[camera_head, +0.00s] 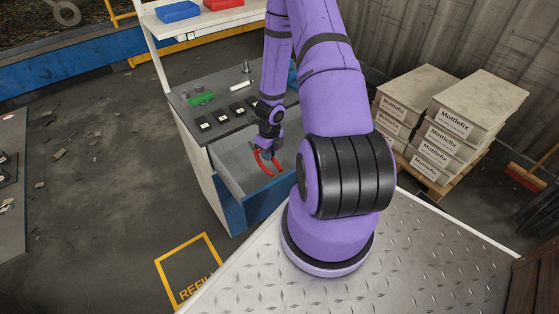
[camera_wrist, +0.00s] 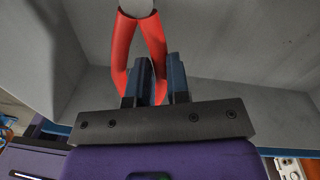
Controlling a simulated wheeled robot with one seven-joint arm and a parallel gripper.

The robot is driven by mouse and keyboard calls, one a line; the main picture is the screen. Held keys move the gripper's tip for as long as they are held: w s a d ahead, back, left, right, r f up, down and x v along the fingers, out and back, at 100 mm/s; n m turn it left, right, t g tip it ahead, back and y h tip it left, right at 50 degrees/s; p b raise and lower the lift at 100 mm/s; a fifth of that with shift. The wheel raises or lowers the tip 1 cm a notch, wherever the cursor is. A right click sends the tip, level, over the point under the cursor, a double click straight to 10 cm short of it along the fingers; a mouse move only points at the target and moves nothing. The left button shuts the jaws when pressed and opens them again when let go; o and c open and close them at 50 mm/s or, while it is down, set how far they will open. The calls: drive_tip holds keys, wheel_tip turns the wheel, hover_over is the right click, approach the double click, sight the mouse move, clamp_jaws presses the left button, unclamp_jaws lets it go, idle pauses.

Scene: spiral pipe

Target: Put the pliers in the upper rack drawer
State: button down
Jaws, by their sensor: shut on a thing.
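The pliers (camera_head: 267,164) have red handles and hang from my gripper (camera_head: 266,148) over the open upper rack drawer (camera_head: 234,165). In the wrist view the red handles of the pliers (camera_wrist: 122,45) pass between the two dark fingers of my gripper (camera_wrist: 155,82), which is shut on them. The plier head is only partly seen at the top edge of the wrist view. The grey inside of the drawer (camera_wrist: 225,95) fills the area behind the pliers. In the head view the drawer is pulled out, with a blue front, and my arm hides its right part.
The rack top (camera_head: 222,118) above the drawer holds a green item (camera_head: 201,98), several small dark pieces and a white cylinder (camera_head: 242,84). A shelf above carries a blue bin (camera_head: 178,11) and a red bin (camera_head: 222,4). Stacked Mottlefix boxes (camera_head: 460,115) stand at the right.

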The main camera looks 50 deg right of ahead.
drive_tip(key=shift+f, duration=4.85)
drive_tip(key=c, duration=1.1)
unclamp_jaws()
drive_tip(key=shift+f, duration=0.1)
wheel_tip(320, 180, up, 12)
drive_tip(key=d, duration=0.1)
